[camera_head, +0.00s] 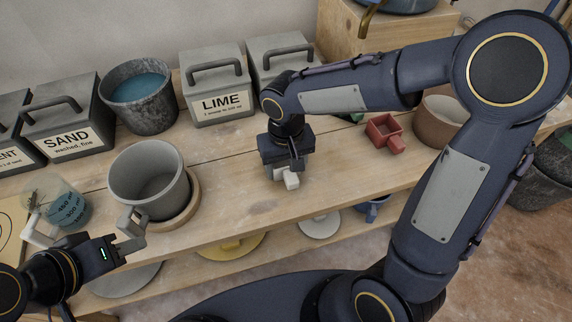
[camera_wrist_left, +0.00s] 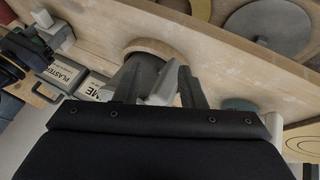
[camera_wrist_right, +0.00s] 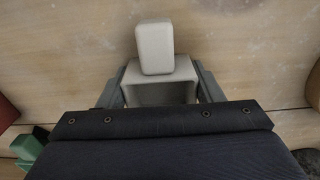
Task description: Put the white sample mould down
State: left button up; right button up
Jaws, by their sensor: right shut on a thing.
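The white sample mould (camera_head: 291,181) is a small open box with a blocky handle. My right gripper (camera_head: 282,172) is shut on it, low over the middle of the wooden bench. In the right wrist view the mould's box (camera_wrist_right: 160,92) sits between the fingers, and its handle (camera_wrist_right: 155,48) points away from the palm. I cannot tell whether it touches the bench. My left gripper (camera_head: 88,232) is open and empty near the bench's front edge, by the grey pot (camera_head: 150,178).
The bench (camera_head: 235,190) is clear around the mould. A red mould (camera_head: 384,132) and a brown pot (camera_head: 440,120) stand to the right. The LIME box (camera_head: 216,88), SAND box (camera_head: 68,120) and a bucket of blue liquid (camera_head: 138,95) line the back. A beaker (camera_head: 58,205) stands left.

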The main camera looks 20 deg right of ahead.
jog(key=shift+f, duration=0.2)
jog(key=o, duration=1)
jog(key=shift+r, duration=0.15)
